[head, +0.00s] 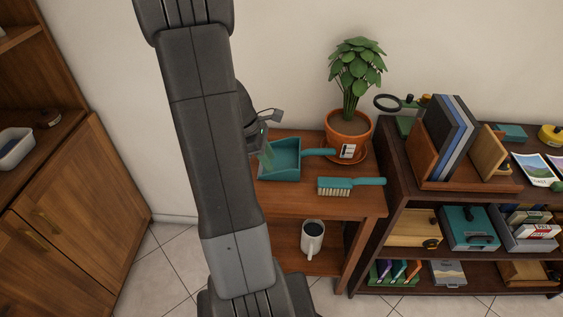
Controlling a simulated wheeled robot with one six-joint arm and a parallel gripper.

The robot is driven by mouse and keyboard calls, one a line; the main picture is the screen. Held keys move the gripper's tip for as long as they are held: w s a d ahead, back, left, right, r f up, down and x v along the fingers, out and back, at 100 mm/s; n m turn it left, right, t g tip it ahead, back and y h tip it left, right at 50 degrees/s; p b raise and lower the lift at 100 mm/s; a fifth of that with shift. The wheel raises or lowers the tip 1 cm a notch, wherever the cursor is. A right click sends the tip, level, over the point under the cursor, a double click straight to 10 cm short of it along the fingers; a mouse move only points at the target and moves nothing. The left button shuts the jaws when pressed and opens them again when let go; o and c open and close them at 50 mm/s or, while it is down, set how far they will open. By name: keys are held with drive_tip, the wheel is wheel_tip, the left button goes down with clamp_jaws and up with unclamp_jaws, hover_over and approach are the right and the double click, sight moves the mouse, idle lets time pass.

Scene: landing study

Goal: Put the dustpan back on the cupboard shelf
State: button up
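The teal dustpan (284,171) lies on the top of a small wooden side table (345,206), its handle pointing right. Its left part is hidden behind my arm. My gripper (266,122) shows only in part beside my arm, over the dustpan's left back side. Its fingers are mostly hidden, so I cannot tell whether it is open or touches the dustpan. The wooden cupboard (78,205) stands at the left, with closed doors below and an open shelf (66,128) above them.
On the cupboard shelf are a white container (15,150) and a small dark object (48,119). A teal brush (350,185) and a potted plant (348,128) share the side table. A mug (312,238) stands below. A full bookcase (395,172) adjoins at right.

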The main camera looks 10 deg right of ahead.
sight(279, 172)
drive_tip(key=x, duration=0.5)
drive_tip(key=shift+s+d+r+b, duration=0.15)
drive_tip(key=shift+d+r+b, duration=0.05)
drive_tip(key=shift+d+b, duration=0.2)
drive_tip(key=shift+d+f, duration=0.15)
drive_tip(key=shift+f, duration=0.3)
clamp_jaws()
